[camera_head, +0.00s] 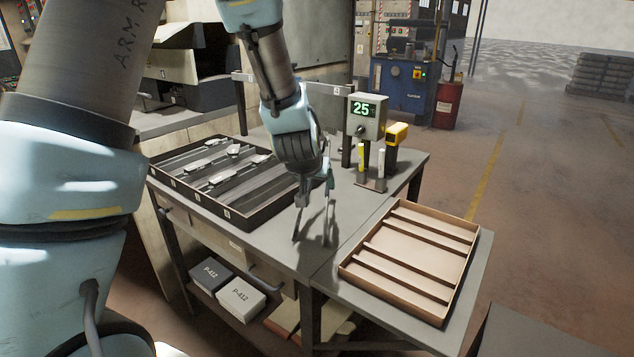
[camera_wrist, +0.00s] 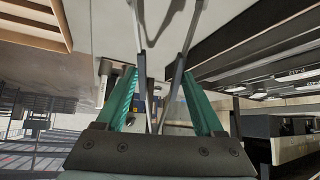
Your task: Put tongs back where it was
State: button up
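My gripper (camera_head: 316,182) points down over the grey table, between a black tray and a tan tray. The tongs' two thin legs hang below the fingers, spread apart, and also show beyond the fingertips in the wrist view (camera_wrist: 137,24). The tongs' tips are close to the table top; I cannot tell whether they touch it. The tongs' upper part is partly hidden by my gripper. A small stand (camera_head: 370,183) with upright white and yellow items is behind my gripper.
The black slotted tray (camera_head: 262,222) at left holds several metal parts. The tan ridged tray (camera_head: 452,310) at right is empty. A display unit (camera_head: 366,117) reading 25 and a yellow device (camera_head: 397,133) rise behind my gripper. Labelled boxes (camera_head: 240,298) sit on the lower shelf.

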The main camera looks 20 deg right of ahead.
jog(key=o, duration=0.5)
jog(key=v, duration=1.1)
jog(key=s+a+f+n+g+y, duration=0.1)
jog(key=a+n, duration=0.1)
jog(key=a, duration=0.8)
jog(key=s+a+f+n+g+y, duration=0.1)
jog(key=a+n+g+y, duration=0.1)
jog(key=a, duration=0.8)
jog(key=s+a+f+n+g+y+p, duration=0.1)
jog(key=a+f+n+g+y, duration=0.1)
jog(key=a, duration=0.9)
jog(key=shift+s+f+n, duration=0.1)
jog(key=shift+s+n, duration=0.2)
jog(key=shift+s, duration=0.05)
